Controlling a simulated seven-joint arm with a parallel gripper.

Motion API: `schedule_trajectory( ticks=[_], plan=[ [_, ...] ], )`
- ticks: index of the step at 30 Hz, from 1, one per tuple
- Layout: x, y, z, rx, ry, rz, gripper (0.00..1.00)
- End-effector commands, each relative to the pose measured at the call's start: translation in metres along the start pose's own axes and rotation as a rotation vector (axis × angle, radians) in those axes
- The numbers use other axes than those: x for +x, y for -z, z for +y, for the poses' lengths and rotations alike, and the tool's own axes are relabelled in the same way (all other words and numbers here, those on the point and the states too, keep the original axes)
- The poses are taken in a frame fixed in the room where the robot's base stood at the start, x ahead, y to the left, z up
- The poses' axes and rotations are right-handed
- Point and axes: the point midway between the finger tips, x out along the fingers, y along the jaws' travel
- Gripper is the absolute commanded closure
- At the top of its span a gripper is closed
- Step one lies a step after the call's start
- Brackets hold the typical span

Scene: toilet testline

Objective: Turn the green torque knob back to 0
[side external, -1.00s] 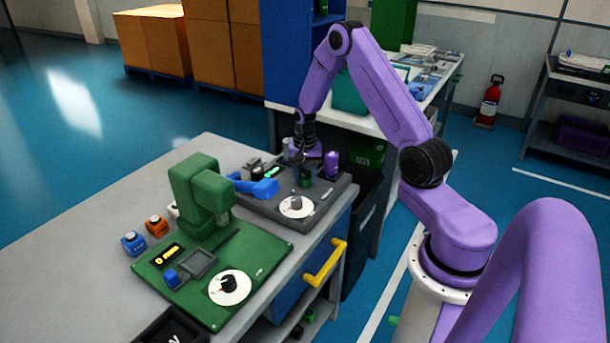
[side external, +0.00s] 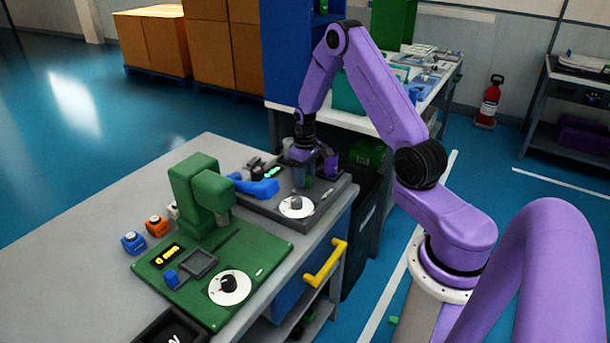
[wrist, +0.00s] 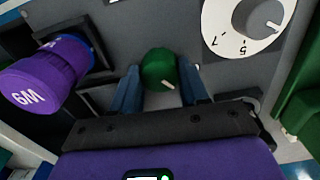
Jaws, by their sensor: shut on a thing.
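The green torque knob (wrist: 158,70) stands on the dark grey test board (side external: 265,206). It has a short white pointer mark, which faces the lower right in the wrist view. My gripper (wrist: 160,88) is shut on the green knob, with one blue-grey finger on each side of it. In the side view my gripper (side external: 303,180) reaches down over the back part of the grey board and mostly hides the knob. The knob's scale cannot be read.
A white numbered dial (wrist: 243,28) with a grey knob is close by; it also shows in the side view (side external: 296,207). A blue lever (side external: 258,187) and a green board (side external: 205,270) are to the left.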

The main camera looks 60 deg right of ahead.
Motion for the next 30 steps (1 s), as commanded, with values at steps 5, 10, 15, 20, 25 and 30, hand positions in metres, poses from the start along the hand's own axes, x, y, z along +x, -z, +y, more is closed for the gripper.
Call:
schedule_trajectory(
  ticks=[5,10,15,20,25,30],
  plan=[
    [-0.0003,0.0,-0.0002,-0.169,0.0,0.0,0.86],
    [-0.0004,0.0,-0.0001,-0.331,0.0,0.0,0.86],
    [-0.0004,0.0,-0.0001,-0.486,0.0,0.0,0.86],
    [-0.0004,0.0,0.0,-0.615,0.0,0.0,0.86],
    [-0.0004,0.0,0.0,-0.721,0.0,0.0,0.86],
    [-0.0004,0.0,0.0,-0.794,0.0,0.0,0.86]
  ],
)
